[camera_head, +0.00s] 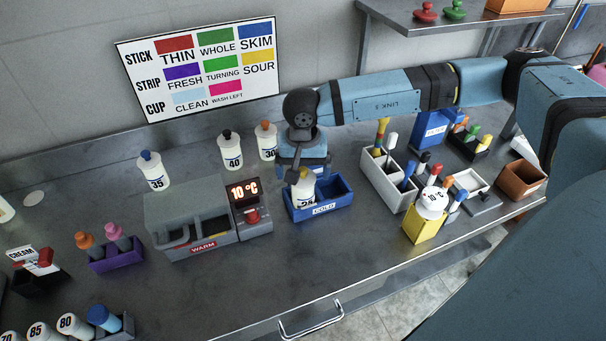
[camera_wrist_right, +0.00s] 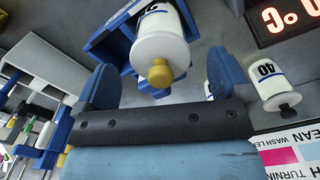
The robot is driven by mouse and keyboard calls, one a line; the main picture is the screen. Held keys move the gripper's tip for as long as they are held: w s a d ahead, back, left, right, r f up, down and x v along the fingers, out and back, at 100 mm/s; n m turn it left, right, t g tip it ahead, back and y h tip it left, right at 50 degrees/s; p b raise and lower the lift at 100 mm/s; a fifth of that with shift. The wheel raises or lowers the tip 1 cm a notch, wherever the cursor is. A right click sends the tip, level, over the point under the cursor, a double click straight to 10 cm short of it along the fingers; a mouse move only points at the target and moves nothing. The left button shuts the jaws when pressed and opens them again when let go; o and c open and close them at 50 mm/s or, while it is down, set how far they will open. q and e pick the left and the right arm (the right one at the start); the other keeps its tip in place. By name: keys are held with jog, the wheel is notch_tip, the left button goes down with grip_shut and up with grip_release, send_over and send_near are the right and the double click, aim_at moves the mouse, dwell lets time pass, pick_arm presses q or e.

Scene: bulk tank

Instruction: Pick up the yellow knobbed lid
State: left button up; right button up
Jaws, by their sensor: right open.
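The yellow knobbed lid (camera_wrist_right: 160,73) is the yellow knob and white cap on top of a white bottle (camera_head: 304,190), which stands in the left part of the blue COLD tray (camera_head: 324,209). My right gripper (camera_head: 303,170) is directly above this bottle, pointing down. In the right wrist view its two blue fingers (camera_wrist_right: 162,68) are spread apart, with the yellow knob between them and clear space on both sides. It holds nothing. My left gripper is not in view.
The grey WARM bath (camera_head: 190,222) and a red 10 °C display (camera_head: 243,191) stand left of the tray. White bottles with black (camera_head: 231,150) and orange (camera_head: 266,140) knobs stand behind. A white caddy (camera_head: 389,180) and yellow holder (camera_head: 425,224) are on the right.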

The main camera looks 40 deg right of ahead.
jog(key=shift+f, duration=0.45)
jog(key=shift+c, duration=0.4)
jog(key=c, duration=0.9)
jog(key=shift+r, duration=0.1)
jog(key=shift+c, duration=0.2)
